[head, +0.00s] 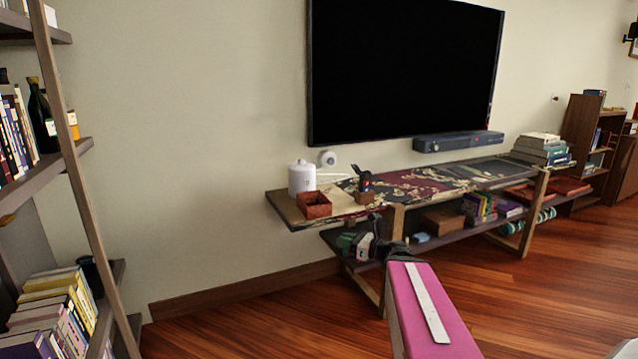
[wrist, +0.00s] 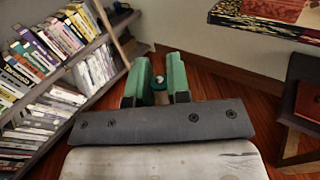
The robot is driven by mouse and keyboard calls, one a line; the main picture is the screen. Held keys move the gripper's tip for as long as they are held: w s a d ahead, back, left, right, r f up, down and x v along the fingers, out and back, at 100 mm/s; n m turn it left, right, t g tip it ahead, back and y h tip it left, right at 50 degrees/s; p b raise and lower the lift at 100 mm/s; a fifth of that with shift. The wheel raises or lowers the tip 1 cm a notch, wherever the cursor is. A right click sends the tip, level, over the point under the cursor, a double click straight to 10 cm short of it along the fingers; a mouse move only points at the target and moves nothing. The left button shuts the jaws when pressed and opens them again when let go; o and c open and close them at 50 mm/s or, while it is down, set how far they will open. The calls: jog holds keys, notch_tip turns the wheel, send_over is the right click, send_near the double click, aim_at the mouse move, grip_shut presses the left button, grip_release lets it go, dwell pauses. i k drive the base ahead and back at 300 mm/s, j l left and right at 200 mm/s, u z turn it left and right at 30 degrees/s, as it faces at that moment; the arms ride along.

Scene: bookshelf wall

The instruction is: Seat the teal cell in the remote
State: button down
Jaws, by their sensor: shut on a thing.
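My gripper (wrist: 160,64) points away from the camera in the wrist view, its two green fingers close together. A small teal piece (wrist: 160,78) shows between them, most likely the teal cell; the fingers hide most of it. The cell cannot be made out there. I cannot make out the remote for certain; a dark upright thing in a small brown holder (head: 367,197) stands on the table.
The long low table (head: 283,208) carries a red-brown open box (head: 314,206), a white canister (head: 302,177) and stacked books (head: 541,149). Its lower shelf holds several things. A bookshelf (wrist: 62,90) stands at the left of the wrist view. The floor (head: 240,325) is clear.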

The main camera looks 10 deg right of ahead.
aim_at(365, 181)
jog(key=i+j+z, duration=0.1)
jog(key=i, duration=0.2)
jog(key=i+j+z, duration=0.25)
jog(key=z, duration=1.05)
jog(key=i+j, duration=0.05)
